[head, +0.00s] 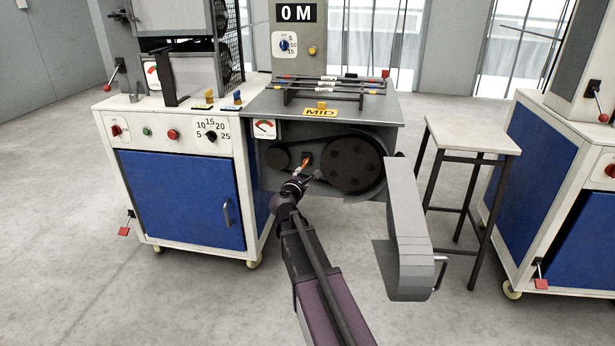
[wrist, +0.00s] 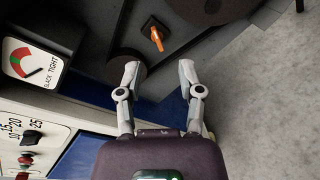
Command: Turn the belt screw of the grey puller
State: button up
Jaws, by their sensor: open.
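The grey puller (head: 382,107) stands in the middle of the head view, with its side compartment exposed. The belt screw (head: 307,160) shows as a small orange piece between a small dark pulley (head: 284,155) and a large dark wheel (head: 352,165). In the wrist view the orange belt screw (wrist: 157,38) sticks out of a dark square mount. My gripper (wrist: 159,70) is open and empty, its fingertips apart on either side of the screw's line and short of it. In the head view my gripper (head: 303,181) is just below the screw.
A grey cover (head: 410,225) hangs open at the right of the compartment. A slack/tight gauge (head: 264,128) is at the puller's upper left. A blue-doored cabinet (head: 180,198) stands left, a small table (head: 472,134) right. The floor in front is clear.

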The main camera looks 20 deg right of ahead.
aim_at(306, 164)
jog(key=w+f+n+t+b, duration=0.1)
jog(key=f+n+b, duration=0.1)
jog(key=w+f+n+t+b, duration=0.1)
jog(key=w+f+n+b, duration=0.1)
jog(key=shift+a+y, duration=0.1)
jog(key=shift+y, duration=0.3)
jog(key=shift+w, duration=0.1)
jog(key=x, duration=1.3)
jog(key=shift+w+d+r, duration=0.15)
jog(key=shift+w+d, duration=0.05)
